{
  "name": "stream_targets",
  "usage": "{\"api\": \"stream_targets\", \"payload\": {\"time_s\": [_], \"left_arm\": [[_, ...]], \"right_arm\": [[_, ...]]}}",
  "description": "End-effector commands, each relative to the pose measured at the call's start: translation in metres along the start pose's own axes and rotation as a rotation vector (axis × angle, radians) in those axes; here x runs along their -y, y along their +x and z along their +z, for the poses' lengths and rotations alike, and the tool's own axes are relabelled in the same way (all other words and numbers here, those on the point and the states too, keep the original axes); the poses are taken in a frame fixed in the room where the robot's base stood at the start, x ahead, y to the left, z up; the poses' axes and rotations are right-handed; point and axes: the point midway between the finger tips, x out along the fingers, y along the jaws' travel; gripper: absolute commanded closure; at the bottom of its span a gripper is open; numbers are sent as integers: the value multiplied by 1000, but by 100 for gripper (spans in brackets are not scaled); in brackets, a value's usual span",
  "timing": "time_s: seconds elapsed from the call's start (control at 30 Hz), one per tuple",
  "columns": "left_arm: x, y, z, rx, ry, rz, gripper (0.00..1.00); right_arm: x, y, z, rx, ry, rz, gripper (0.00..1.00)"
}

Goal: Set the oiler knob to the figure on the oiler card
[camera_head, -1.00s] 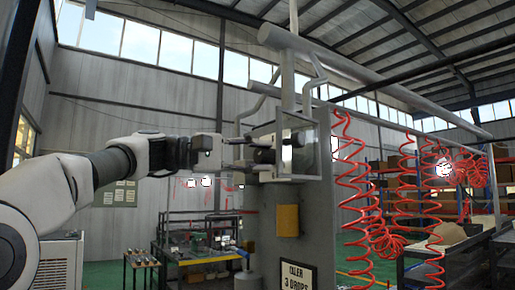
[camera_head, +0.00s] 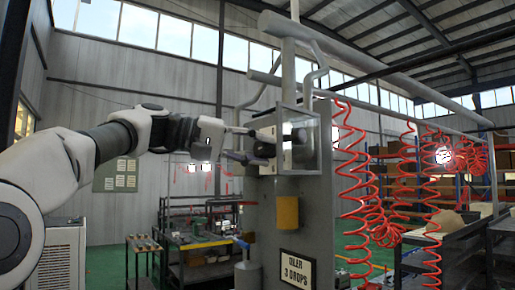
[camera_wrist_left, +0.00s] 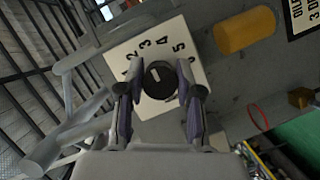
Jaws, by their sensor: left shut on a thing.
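The oiler knob (camera_wrist_left: 160,80) is black and round with a white mark, on a white dial plate (camera_wrist_left: 142,100) with figures around it. In the left wrist view the mark points up-left, roughly towards the 2 and 3; I cannot tell exactly which. My left gripper (camera_wrist_left: 158,97) is shut on the knob, one finger on each side. In the head view the left gripper (camera_head: 250,145) reaches in from the left to the knob, which it partly hides. The oiler card (camera_head: 296,268) reads "OILER 3 DROPS". My right gripper is not in view.
A clear-sided box (camera_head: 308,145) stands around the dial on the grey post panel (camera_head: 315,215). A yellow block (camera_head: 287,210) sits below it. Red coiled hoses (camera_head: 355,190) hang to the right. A workbench (camera_head: 195,245) stands behind.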

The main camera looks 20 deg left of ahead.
Motion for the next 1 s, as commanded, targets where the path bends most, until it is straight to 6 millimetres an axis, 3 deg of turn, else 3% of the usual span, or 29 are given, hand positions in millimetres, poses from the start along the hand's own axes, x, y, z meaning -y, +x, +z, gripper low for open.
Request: {"api": "stream_targets", "payload": {"time_s": [0.2,0.23,0.27,0.3,0.67,0.77,1.0], "left_arm": [[-1,0,-1,-4,1,2,100],[-1,0,-1,-4,1,2,55],[-1,0,-1,-4,1,2,44],[-1,0,-1,-3,0,2,40],[-1,-7,0,-2,-1,2,40],[-1,-24,-1,-5,0,3,40],[-1,-85,-1,-4,1,4,40]], "right_arm": [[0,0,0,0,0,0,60],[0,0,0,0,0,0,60],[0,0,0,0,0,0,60],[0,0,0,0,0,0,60],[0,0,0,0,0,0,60],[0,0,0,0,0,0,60],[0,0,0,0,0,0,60]]}}
